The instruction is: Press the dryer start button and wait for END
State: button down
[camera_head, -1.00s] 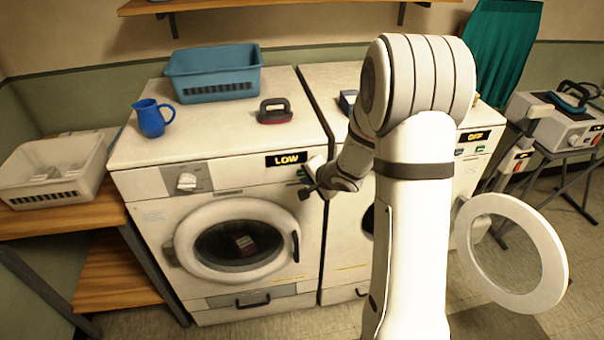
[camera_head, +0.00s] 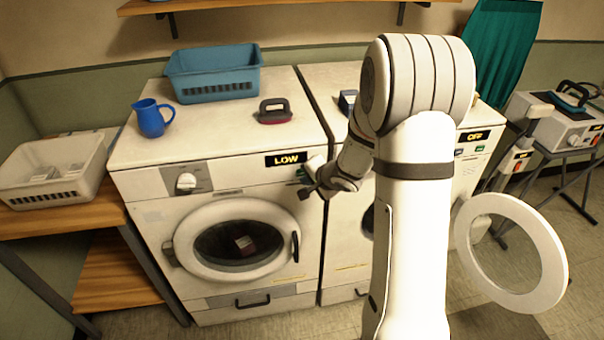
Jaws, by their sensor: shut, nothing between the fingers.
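A small reddish and white item (camera_head: 245,243) shows inside the drum. A green button (camera_head: 302,173) is partly visible right of the display, partly covered by my wrist. My gripper (camera_head: 307,193) is shut and empty, just below the button at the machine's front right edge. I cannot tell whether it touches the panel. END is not shown on this display.
A second machine (camera_head: 345,240) stands to the right, largely behind my arm, with a display (camera_head: 475,135) reading OFF. Its round door (camera_head: 549,250) hangs open. A blue basket (camera_head: 215,85), blue jug (camera_head: 151,118) and dark-handled brush (camera_head: 274,111) are on the left machine's top.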

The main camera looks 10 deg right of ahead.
dwell(0.4)
jog(key=shift+w+p, duration=0.45)
jog(key=shift+p, duration=0.2)
jog(key=shift+w+p, duration=0.35)
jog(key=shift+p, duration=0.1)
dwell(0.3)
dwell(0.4)
jog(key=shift+s, duration=0.8)
